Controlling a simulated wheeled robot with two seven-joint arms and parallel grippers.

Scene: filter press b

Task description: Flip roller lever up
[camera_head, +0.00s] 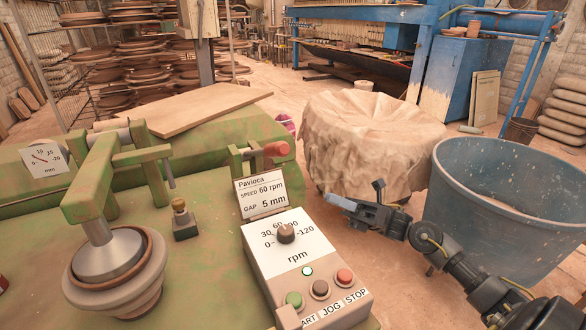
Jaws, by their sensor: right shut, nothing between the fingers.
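The worn green machine (215,165) fills the left and front. A green arm (95,185) on it carries a grey metal roller head over a round plaster mould (115,280). A short lever with a red knob (276,149) sticks out at the machine's back right, behind the speed card. A small brass-knobbed lever (181,212) stands on a dark base near the middle. I cannot tell for certain which one is the roller lever. My right gripper (338,201) is shut and empty, right of the control box, apart from both levers. My left gripper is out of view.
The control box (312,255) with dial and buttons stands at the machine's front right, below a card (262,190). A large blue tub (495,205) stands right, near my right arm. A cloth-covered round stand (370,140) is behind my gripper. A board (185,108) lies at the back.

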